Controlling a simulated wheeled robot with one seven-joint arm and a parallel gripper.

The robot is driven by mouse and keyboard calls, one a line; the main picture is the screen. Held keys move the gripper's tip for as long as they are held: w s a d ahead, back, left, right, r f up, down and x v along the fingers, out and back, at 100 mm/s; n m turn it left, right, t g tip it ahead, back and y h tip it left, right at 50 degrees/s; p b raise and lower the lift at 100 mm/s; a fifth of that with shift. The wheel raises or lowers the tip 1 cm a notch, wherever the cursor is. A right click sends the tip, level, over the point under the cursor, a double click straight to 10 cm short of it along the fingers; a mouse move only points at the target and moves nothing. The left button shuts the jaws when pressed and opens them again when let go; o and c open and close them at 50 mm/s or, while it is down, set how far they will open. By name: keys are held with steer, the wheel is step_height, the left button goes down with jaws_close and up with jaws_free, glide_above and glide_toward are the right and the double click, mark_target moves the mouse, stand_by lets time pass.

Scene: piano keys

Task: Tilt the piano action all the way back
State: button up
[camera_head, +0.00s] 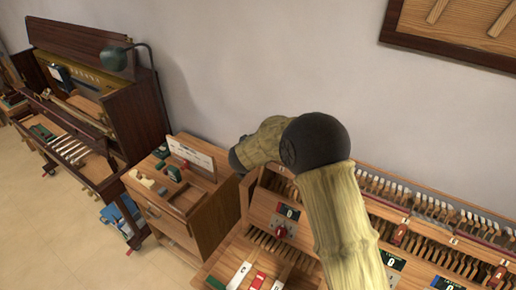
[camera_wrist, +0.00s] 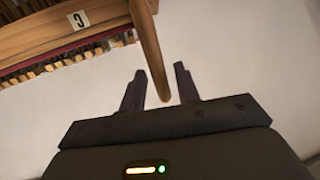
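A wooden rack with rows of hammer-like parts (camera_head: 440,211), which looks like the piano action, stands at the right in the head view. In the wrist view, a wooden frame with similar parts (camera_wrist: 60,60) and a card marked "C" (camera_wrist: 79,19) fills the top left. A wooden post (camera_wrist: 148,45) runs down from that frame, its rounded end between my fingers. My gripper (camera_wrist: 160,70) is open, with a visible gap beside the post; I cannot tell whether either finger touches it. In the head view my arm hides part of the rack, and my fingers do not show.
A wooden cabinet (camera_head: 208,213) with small tools on top stands left of the rack. A dark upright piano (camera_head: 140,108) with a lamp (camera_head: 114,59) stands farther left. A framed wooden panel (camera_head: 462,34) hangs on the wall. The floor (camera_head: 60,245) at lower left is clear.

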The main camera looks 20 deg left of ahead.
steer(key=b+v, duration=0.5)
steer(key=v, duration=1.1)
steer(key=shift+s+r, duration=0.2)
steer(key=shift+s, duration=0.15)
steer(key=w+d+f+n+g+y+b, duration=0.15)
steer(key=d+f, duration=0.25)
steer(key=d, duration=0.4)
steer(key=w+d+f+n+g+y+b, duration=0.1)
steer(key=d+f+y+b, duration=0.15)
steer(key=d, duration=0.55)
steer(key=s+d+f+g+h+b, duration=0.1)
steer(key=s+d+f+g, duration=0.2)
steer(key=s+d+f, duration=0.3)
steer(key=s+d+f+g+h+b, duration=0.1)
steer(key=s+d+f+g, duration=0.3)
steer(key=s+d, duration=0.7)
steer(key=shift+d+f+m+h+b, duration=0.4)
steer(key=shift+d+f+h, duration=0.5)
steer(key=shift+d, duration=0.35)
